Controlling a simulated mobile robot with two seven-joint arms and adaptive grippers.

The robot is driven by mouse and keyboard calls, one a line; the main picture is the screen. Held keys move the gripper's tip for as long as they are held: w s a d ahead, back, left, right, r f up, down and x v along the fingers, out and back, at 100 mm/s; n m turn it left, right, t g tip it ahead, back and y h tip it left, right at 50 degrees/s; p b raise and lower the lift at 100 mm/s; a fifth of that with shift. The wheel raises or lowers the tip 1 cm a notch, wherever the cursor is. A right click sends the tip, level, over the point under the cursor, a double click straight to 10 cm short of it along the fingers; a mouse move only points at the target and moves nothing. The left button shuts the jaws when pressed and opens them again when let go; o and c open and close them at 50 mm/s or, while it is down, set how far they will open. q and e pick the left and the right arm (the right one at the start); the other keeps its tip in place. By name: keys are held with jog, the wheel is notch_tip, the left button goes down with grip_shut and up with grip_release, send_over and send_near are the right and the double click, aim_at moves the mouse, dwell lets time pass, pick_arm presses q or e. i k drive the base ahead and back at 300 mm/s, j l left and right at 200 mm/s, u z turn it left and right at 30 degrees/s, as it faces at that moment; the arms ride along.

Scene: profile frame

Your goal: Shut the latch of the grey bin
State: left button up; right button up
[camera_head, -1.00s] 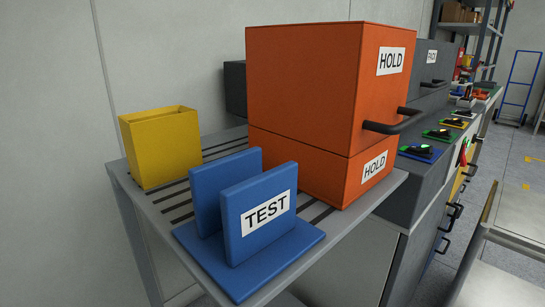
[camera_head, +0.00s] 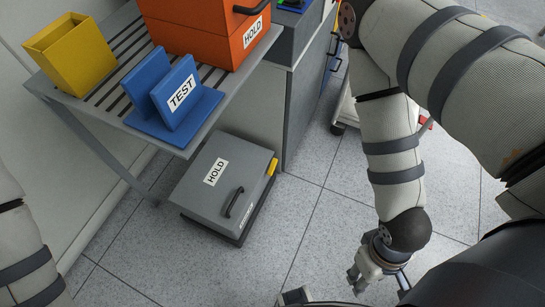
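The grey bin (camera_head: 195,195) is a low box on the floor under the front of the slatted table. I cannot tell the latch's exact position. My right gripper (camera_head: 358,281) hangs low at the bottom centre, right of the bin and clear of it. Its fingers are small and partly hidden, so its opening is unclear. My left arm shows at the left edge, but its gripper is out of frame.
The slatted table (camera_head: 112,57) above the bin carries a yellow open box (camera_head: 72,55), a blue TEST holder (camera_head: 178,92) and orange HOLD boxes (camera_head: 215,35). A grey cabinet (camera_head: 300,85) stands behind the bin. The tiled floor right of the bin is open.

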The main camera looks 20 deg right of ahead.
aim_at(272, 165)
jog(key=l+u, duration=0.1)
jog(key=l, duration=0.7)
jog(key=l+u, duration=0.15)
jog(key=l, duration=0.7)
jog(key=k+l+u, duration=0.1)
jog(key=l, duration=0.7)
jog(key=k, duration=0.05)
